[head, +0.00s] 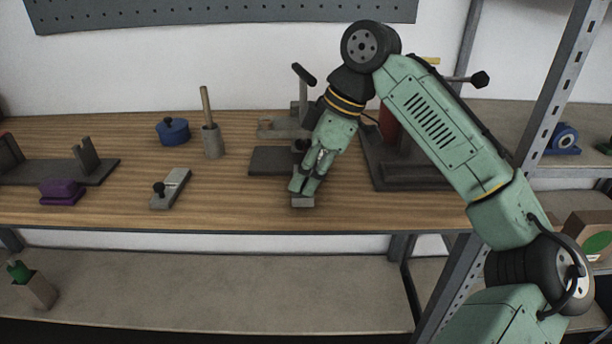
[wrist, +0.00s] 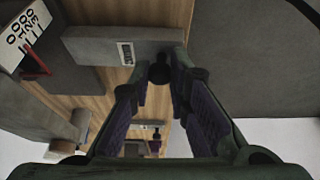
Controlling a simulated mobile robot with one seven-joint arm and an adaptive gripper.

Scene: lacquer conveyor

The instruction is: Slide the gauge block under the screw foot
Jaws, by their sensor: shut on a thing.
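My gripper (head: 303,187) points down near the front of the wooden bench, shut on the dark knob of a grey block. The block (head: 303,202) shows just below the fingertips in the head view. In the wrist view, the same grey block (wrist: 100,45) bears a small white label, and its dark knob (wrist: 160,72) sits between the fingertips (wrist: 160,85). Behind my gripper stands a grey stand with a black handle (head: 303,74) and a dark base plate (head: 268,160). The screw foot is not clearly visible; my gripper covers part of that area.
A second grey block (head: 175,184) with a black knob lies to the left. A dark heavy base (head: 420,178) is close on the right.

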